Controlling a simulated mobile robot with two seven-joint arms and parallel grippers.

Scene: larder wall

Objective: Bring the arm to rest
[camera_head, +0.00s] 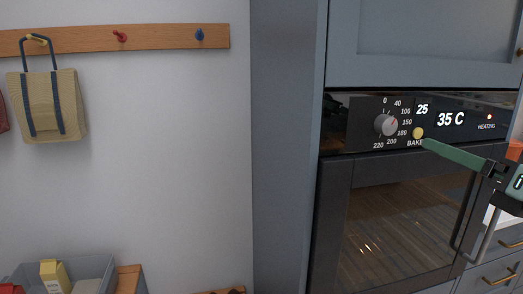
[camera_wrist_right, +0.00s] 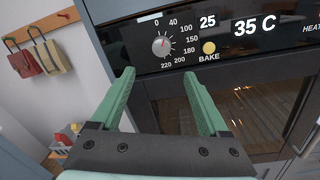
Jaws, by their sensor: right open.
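My right gripper (camera_head: 430,146) comes in from the right in the head view, with green fingers close to the oven's yellow BAKE button (camera_head: 418,132). In the wrist view the right gripper (camera_wrist_right: 159,75) is open and empty, its two fingers apart in front of the oven panel. The BAKE button (camera_wrist_right: 209,48) shows above the right-hand finger there. Whether a fingertip touches the button I cannot tell. My left gripper is not in view.
The oven panel has a dial (camera_head: 386,125), a display reading 25 and 35 C, and a lit HEATING lamp (camera_head: 489,117). The oven door (camera_head: 400,215) is shut. A beige bag (camera_head: 68,105) hangs from a peg rail (camera_head: 75,40) at left. A grey crate (camera_head: 95,268) stands below.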

